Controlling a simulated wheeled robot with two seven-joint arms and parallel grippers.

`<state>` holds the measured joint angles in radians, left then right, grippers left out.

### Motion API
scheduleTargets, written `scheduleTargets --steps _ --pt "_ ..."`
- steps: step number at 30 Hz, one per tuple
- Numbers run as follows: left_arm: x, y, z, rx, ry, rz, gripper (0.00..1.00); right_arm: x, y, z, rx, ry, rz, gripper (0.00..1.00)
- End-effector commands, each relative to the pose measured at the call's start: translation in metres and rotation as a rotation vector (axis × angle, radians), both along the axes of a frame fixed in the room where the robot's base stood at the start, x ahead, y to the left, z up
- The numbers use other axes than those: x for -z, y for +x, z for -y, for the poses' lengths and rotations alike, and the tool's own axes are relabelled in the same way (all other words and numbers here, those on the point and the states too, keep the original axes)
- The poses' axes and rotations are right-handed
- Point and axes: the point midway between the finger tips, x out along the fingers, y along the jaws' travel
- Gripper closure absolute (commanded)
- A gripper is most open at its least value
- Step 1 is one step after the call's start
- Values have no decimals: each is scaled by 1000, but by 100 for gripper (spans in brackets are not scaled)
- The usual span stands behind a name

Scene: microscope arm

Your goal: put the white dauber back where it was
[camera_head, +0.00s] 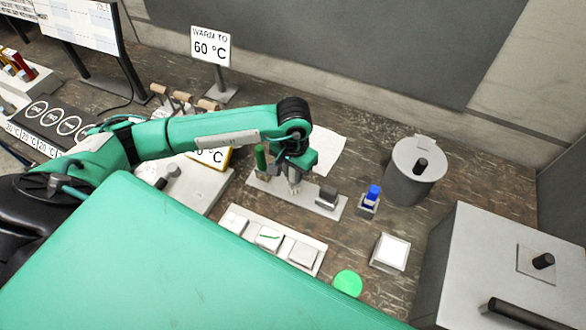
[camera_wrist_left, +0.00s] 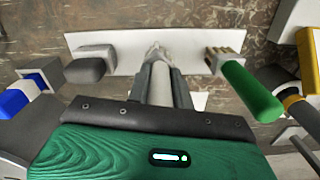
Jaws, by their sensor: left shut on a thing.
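The white dauber (camera_wrist_left: 158,82) shows between the fingers of my left gripper (camera_wrist_left: 160,78) in the left wrist view. In the head view my left gripper (camera_head: 294,184) points down over the middle of a white strip-shaped holder plate (camera_head: 262,187). The plate also shows in the left wrist view (camera_wrist_left: 125,42). The dauber's tip is over the plate; I cannot tell whether it touches. A green-handled tool (camera_head: 261,158) stands at the plate's left end, and a grey block (camera_head: 327,194) at its right end. My right gripper is not in view.
A blue-topped item (camera_head: 371,194) and a grey lidded canister (camera_head: 413,172) stand to the right. A tray of white squares (camera_head: 302,251), a white pad (camera_head: 390,252) and a green disc (camera_head: 348,283) lie nearer. A grey box (camera_head: 500,270) fills the right corner.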

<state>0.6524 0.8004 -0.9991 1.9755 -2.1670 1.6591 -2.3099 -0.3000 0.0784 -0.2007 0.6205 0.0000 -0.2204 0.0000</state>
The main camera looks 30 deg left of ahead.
Motion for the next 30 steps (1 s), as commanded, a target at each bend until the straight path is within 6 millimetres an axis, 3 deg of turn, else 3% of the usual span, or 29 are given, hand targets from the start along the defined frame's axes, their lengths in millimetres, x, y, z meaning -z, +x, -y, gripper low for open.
scheduleTargets --steps 7,8,11,24,30 --pt "4 0 0 0 0 1 100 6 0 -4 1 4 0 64" --pt "3 0 0 0 0 0 76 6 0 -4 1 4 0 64" --pt "2 0 0 0 0 0 56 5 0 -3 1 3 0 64" --pt "-3 0 0 0 0 1 56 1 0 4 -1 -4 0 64" --pt "-33 2 0 1 -1 6 56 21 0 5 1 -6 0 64"
